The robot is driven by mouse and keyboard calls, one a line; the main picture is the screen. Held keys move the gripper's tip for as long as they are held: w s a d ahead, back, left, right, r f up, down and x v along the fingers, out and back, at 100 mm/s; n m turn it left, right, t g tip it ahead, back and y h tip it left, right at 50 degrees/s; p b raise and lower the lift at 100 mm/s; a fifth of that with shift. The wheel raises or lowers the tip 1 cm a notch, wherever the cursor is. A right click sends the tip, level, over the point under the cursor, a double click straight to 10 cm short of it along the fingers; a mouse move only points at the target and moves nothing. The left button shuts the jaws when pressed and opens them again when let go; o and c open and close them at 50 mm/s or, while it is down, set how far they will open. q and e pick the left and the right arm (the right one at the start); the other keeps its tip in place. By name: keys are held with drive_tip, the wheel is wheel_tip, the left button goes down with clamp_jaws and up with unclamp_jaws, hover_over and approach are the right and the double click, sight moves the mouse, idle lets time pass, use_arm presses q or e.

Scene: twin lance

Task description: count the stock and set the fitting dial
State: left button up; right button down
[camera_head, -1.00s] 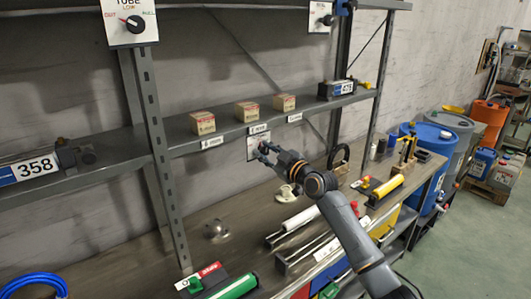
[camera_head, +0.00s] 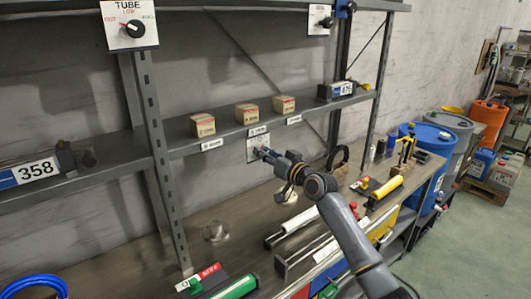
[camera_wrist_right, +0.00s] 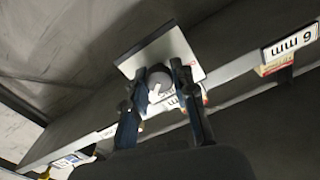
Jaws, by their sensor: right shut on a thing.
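Three small tan boxes stand on the grey shelf: a left one (camera_head: 202,124), a middle one (camera_head: 247,113) and a right one (camera_head: 284,104). Small white size labels are on the shelf edge below them. A dial plate (camera_head: 252,144) hangs just below the shelf, under the middle box. My right gripper (camera_head: 264,153) is at this plate. In the right wrist view, its fingers (camera_wrist_right: 158,92) are shut around the dark round knob (camera_wrist_right: 158,77) in front of the white plate (camera_wrist_right: 142,50). The fingers partly hide the plate's markings. My left gripper is not in view.
A dial marked TUBE (camera_head: 131,26) is at the upper left, another dial (camera_head: 320,18) at the upper right. Numbered units 358 (camera_head: 38,170) and 476 (camera_head: 338,90) sit on the shelf. Rods and tools lie on the bench (camera_head: 150,235) below; blue drums stand at right.

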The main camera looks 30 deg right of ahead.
drive_tip(key=shift+m, duration=0.6)
drive_tip(key=c, duration=1.1)
unclamp_jaws()
drive_tip(key=shift+o, duration=0.2)
drive_tip(key=s+d, duration=0.1)
drive_tip(key=s, duration=1.1)
